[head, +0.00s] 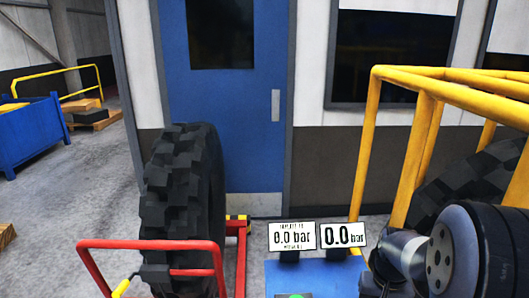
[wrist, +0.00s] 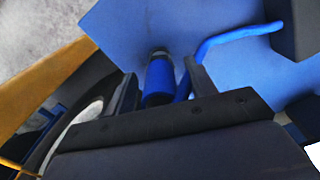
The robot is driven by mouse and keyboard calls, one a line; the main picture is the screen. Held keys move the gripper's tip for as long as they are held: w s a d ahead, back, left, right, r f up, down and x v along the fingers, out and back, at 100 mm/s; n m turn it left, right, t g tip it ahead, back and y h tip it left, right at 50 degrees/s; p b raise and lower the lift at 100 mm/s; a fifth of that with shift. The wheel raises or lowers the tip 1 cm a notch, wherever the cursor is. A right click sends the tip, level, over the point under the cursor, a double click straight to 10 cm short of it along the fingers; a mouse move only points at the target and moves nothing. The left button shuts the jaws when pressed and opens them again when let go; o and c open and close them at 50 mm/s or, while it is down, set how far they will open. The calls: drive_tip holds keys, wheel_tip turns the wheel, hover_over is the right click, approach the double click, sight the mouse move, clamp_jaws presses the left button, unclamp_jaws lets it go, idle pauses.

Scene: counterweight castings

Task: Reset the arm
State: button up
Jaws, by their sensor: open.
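My gripper (wrist: 163,82) shows in the wrist view with its two dark fingers apart. A blue cylinder with a dark end (wrist: 160,76) appears between the fingers. I cannot tell whether it touches either of them. A bent blue bar or hose (wrist: 238,36) is just right of the fingers, beside a flat blue surface (wrist: 125,25). In the head view my arm is at the lower right, and the gripper's fingers cannot be made out there.
A large tyre (head: 180,200) stands upright behind a red frame (head: 150,244). Two displays reading 0.0 bar (head: 292,236) (head: 343,234) stand above a blue panel (head: 315,276). A yellow cage (head: 415,150) surrounds another tyre (head: 470,180) near my arm. Open floor (head: 85,185) lies left.

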drive_tip(key=shift+r, duration=0.65)
drive_tip(key=shift+f, duration=0.15)
